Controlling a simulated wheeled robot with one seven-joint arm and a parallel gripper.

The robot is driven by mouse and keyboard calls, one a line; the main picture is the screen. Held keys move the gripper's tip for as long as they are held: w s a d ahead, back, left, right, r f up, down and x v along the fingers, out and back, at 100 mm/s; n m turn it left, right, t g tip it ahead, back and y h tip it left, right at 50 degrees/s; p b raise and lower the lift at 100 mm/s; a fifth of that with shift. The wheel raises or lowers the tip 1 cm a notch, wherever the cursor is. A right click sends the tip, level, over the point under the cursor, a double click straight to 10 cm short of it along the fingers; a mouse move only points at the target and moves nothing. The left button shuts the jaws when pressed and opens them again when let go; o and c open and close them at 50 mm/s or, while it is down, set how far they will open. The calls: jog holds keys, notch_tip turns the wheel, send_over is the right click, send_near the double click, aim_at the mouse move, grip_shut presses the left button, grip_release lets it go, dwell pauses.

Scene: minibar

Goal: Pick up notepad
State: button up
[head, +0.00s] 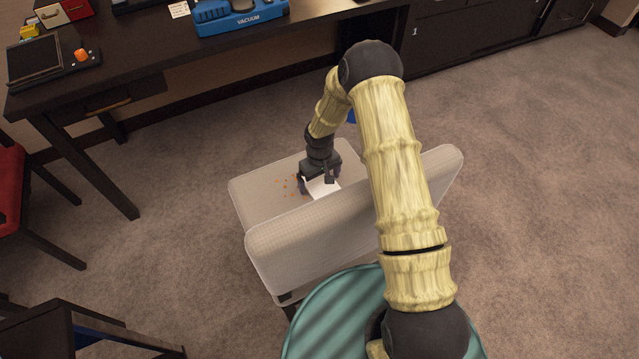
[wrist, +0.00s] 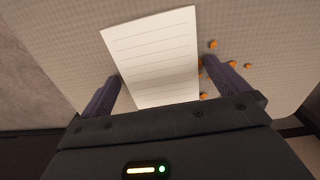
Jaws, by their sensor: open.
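The notepad (wrist: 152,58) is a white lined sheet-like pad lying on the light seat of a chair. It also shows in the head view (head: 322,187), partly hidden by my gripper. My gripper (wrist: 160,82) is open, with one dark finger on each side of the notepad's near part in the wrist view. The fingers look close to its edges, and I cannot tell whether they touch it. In the head view my gripper (head: 318,180) is low over the seat.
The light chair (head: 350,225) has its backrest between my base and the seat. Orange crumbs (wrist: 213,44) lie right of the notepad. A dark desk (head: 150,50) behind holds a blue vacuum case (head: 238,14). A red chair (head: 12,185) stands at left. Carpet on the right is clear.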

aim_at(319, 182)
jog(key=c, duration=0.9)
jog(key=shift+c, duration=0.2)
notch_tip(319, 182, up, 10)
jog(key=p, duration=0.2)
